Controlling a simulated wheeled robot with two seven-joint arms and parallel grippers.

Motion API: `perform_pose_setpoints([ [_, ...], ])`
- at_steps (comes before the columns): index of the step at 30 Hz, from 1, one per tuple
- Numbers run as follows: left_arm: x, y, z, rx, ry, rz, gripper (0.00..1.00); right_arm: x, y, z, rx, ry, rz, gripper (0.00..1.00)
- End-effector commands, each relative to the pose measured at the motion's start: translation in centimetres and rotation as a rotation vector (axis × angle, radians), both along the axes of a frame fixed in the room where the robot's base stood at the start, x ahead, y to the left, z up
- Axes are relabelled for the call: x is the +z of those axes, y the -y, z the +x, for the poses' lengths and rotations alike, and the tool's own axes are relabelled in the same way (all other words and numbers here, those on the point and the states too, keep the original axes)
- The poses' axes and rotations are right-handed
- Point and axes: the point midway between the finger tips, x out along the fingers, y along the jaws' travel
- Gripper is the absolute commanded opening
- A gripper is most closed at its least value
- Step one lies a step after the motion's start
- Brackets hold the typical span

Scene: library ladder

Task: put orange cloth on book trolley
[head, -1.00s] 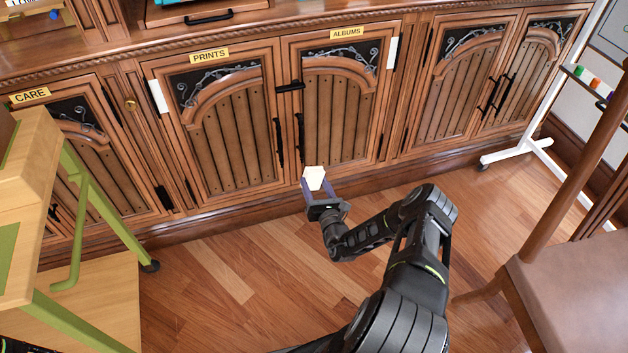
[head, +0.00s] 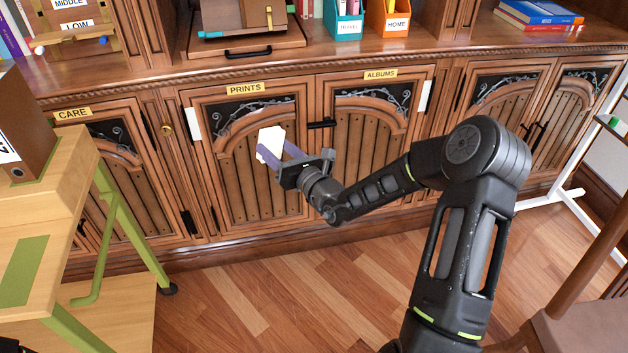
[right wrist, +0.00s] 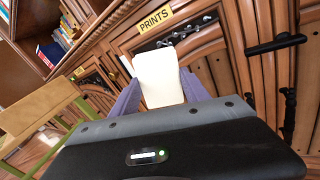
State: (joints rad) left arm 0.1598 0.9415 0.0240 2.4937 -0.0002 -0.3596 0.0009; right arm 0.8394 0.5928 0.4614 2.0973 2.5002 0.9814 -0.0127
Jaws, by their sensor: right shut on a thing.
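The right wrist view shows the white piece (right wrist: 159,78) between the two purple fingers. I see no orange cloth in these frames. The book trolley (head: 62,225), pale wood with a green frame, stands at the left, cut off by the picture edge. A gap separates it from my right gripper. It also shows at the left of the right wrist view (right wrist: 38,112). My left gripper is not in view.
A brown binder (head: 30,125) stands on the trolley. The wooden cabinet (head: 245,165) with black handles runs behind my gripper. Its counter bears an orange file box (head: 388,18), a teal one (head: 343,25) and books. A chair (head: 585,300) stands at the right. Floor between is clear.

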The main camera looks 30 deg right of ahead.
Motion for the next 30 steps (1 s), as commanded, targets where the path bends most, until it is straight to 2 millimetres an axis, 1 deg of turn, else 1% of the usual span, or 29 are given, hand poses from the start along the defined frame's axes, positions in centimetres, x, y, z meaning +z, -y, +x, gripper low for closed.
perform_pose_setpoints([
  [1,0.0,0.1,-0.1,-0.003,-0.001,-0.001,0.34,2.6,-2.4,-0.8,0.045,0.004,-0.009,0.21],
  [3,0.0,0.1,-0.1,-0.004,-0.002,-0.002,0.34,5.0,-5.1,-2.1,0.092,0.004,-0.008,0.21],
  [6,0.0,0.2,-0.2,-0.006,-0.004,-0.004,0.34,7.3,-8.3,-4.0,0.144,0.002,-0.006,0.21],
  [9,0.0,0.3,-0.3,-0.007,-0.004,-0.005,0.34,8.5,-10.2,-5.4,0.175,0.001,-0.004,0.21],
  [10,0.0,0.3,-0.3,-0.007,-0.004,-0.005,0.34,8.7,-10.6,-5.7,0.18,0.001,-0.003,0.21],
  [14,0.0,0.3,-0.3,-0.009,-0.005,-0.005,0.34,9.1,-11.3,-6.3,0.192,0.001,-0.001,0.21],
  [23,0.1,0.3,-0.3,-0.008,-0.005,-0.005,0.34,9.1,-11.3,-6.3,0.191,0.0,0.0,0.21],
  [26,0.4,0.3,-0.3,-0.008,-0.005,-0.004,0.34,9.4,-11.2,-6.3,0.192,0.001,0.0,0.21],
  [30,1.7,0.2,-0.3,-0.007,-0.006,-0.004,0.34,10.1,-11.0,-6.5,0.195,0.0,0.001,0.21],
])
